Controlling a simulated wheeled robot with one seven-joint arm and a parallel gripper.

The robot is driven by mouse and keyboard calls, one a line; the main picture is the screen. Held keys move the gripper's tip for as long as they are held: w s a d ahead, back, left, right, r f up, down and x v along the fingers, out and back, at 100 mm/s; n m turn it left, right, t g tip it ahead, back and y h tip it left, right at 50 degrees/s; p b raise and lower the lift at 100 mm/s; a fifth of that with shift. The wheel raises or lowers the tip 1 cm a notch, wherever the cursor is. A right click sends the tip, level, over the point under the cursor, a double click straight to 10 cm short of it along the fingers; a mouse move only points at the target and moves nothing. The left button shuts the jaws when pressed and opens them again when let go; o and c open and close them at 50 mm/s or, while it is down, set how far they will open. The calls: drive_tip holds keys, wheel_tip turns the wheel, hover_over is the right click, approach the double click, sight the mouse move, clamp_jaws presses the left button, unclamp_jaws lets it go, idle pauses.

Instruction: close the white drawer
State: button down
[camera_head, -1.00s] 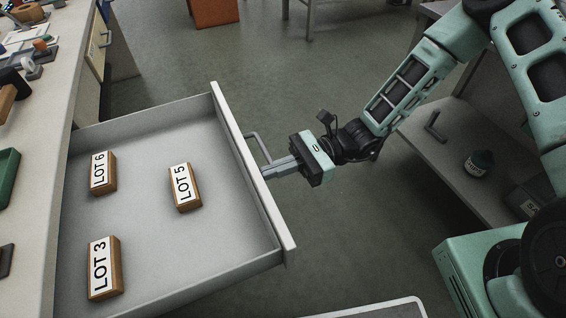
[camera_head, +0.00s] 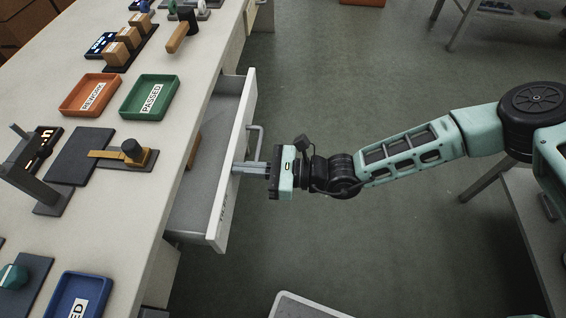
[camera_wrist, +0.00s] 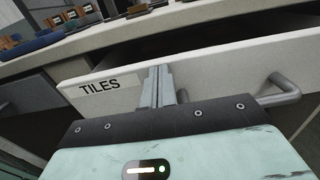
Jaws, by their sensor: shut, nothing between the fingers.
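The white drawer (camera_head: 220,190) is partly open, sticking out from under the bench to the right. Its front panel, with a bar handle (camera_head: 256,139), also shows in the wrist view with a "TILES" label (camera_wrist: 101,87). My gripper (camera_head: 240,168) is shut and empty, its fingertips at the outer face of the drawer front, beside the handle. In the wrist view the fingers (camera_wrist: 155,75) are together against or very near the panel, between the label and the handle (camera_wrist: 279,92). Most of the drawer's inside is hidden under the bench; a piece of a wooden block (camera_head: 194,150) shows in it.
The bench top (camera_head: 125,185) holds an orange tray (camera_head: 91,95), a green tray (camera_head: 150,97), a blue tray (camera_head: 78,297), a hammer and other tools. Open floor lies right of the drawer. Another table (camera_head: 530,215) stands at the right.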

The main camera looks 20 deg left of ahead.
drive_tip(key=p+x, duration=0.1)
drive_tip(key=x, duration=0.7)
drive_tip(key=shift+a, duration=0.3)
drive_tip(key=shift+s+a, duration=0.15)
drive_tip(key=shift+a, duration=0.1)
drive_tip(key=shift+r, duration=0.1)
drive_tip(key=shift+d, duration=0.2)
drive_tip(key=v, duration=1.4)
drive_tip(key=shift+p, duration=0.35)
